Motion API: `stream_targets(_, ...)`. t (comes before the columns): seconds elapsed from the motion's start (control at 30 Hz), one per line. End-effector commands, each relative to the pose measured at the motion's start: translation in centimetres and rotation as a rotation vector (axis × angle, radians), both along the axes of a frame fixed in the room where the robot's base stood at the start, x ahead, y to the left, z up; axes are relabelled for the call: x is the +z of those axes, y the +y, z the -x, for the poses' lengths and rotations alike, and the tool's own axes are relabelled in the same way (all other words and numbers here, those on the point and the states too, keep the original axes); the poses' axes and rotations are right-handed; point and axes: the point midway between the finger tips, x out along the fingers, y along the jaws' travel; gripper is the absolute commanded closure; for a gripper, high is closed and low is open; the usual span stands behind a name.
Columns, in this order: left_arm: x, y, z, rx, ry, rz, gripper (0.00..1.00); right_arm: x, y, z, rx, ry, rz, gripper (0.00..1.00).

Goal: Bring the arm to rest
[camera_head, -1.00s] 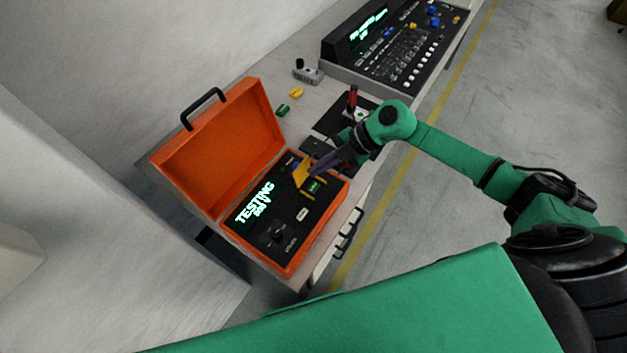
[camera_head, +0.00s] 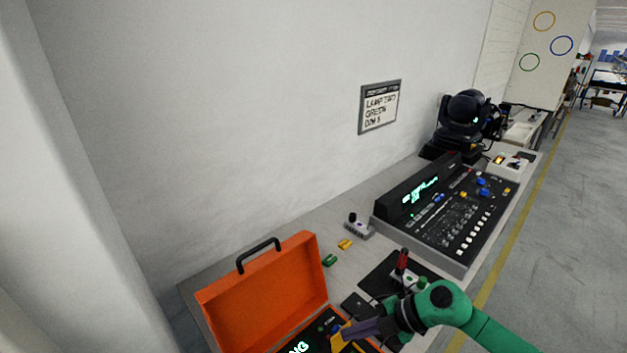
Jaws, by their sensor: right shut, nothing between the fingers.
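My right arm is green and comes in from the lower right. Its gripper (camera_head: 347,335) has dark purple-grey fingers, shut with nothing between them, above the open orange case (camera_head: 265,293) at the bottom of the view. A yellow part on the case panel shows by the fingertips; I cannot tell whether they touch it. The case's lid stands open, and most of its panel is cut off by the lower edge. My left gripper is not in view.
A black control console (camera_head: 448,212) stands on the bench, with a small grey box (camera_head: 358,229), a yellow block (camera_head: 345,244) and a green block (camera_head: 329,260) before it. A red-handled tool (camera_head: 402,262) stands beside my wrist. A framed sign (camera_head: 379,107) hangs on the wall.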

Motion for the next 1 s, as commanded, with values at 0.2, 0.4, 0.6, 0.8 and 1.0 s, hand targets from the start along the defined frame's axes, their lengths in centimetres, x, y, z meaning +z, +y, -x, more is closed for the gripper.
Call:
stream_targets(0.2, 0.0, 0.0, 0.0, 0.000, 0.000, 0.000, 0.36, 11.0, 6.9, -5.1, -0.373, -0.286, -0.499, 1.00)
stream_targets(0.4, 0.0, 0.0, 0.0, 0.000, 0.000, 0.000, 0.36, 13.5, -3.3, -8.9, -1.173, -0.243, -0.681, 1.00)
stream_targets(0.6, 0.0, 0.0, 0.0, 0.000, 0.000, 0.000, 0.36, 4.4, -11.4, -2.7, -1.697, 0.138, -0.433, 1.00)
stream_targets(0.8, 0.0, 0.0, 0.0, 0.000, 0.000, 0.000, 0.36, -1.1, -12.9, 5.1, -1.846, 0.465, -0.187, 1.00)
stream_targets(1.0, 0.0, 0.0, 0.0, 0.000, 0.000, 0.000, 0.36, -3.7, -12.4, 12.6, -1.859, 0.751, 0.022, 1.00)
